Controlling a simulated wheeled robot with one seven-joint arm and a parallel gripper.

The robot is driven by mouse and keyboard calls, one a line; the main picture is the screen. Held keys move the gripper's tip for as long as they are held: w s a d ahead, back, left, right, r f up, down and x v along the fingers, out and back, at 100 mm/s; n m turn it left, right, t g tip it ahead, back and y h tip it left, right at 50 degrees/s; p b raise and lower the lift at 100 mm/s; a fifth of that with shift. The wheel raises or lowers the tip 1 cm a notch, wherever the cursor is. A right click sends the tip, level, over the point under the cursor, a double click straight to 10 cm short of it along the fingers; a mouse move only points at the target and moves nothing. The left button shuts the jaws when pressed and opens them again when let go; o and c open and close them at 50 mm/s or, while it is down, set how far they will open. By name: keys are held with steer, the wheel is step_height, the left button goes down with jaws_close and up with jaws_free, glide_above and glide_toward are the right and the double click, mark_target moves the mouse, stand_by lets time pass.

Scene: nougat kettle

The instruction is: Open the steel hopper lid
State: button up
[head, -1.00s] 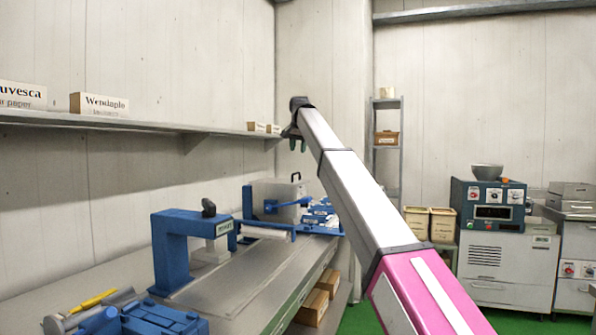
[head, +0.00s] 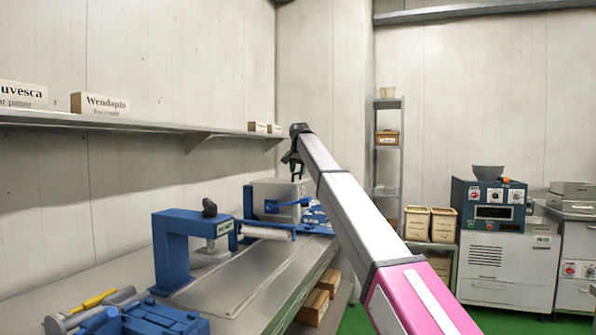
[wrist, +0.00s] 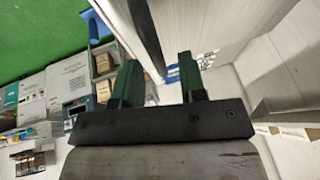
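The steel hopper (head: 275,192) is a grey metal box on the blue machine at the far end of the bench. Its lid looks shut in the head view. My gripper (head: 297,172) hangs at the lid's right end, fingers down, and covers the spot of the small top handle. In the wrist view my gripper (wrist: 158,78) is open, its two green fingers wide apart. A dark strip along a pale panel runs between them; I cannot tell what it belongs to, nor whether anything is touched.
A blue press (head: 172,245) stands nearer on the steel bench (head: 240,285). A wall shelf (head: 100,121) with boxes runs above the bench at left. Cream tubs (head: 430,222) and a machine with a bowl (head: 490,205) stand at right. Green floor lies between.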

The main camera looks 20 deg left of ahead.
jaws_close()
steer(key=shift+r, duration=0.15)
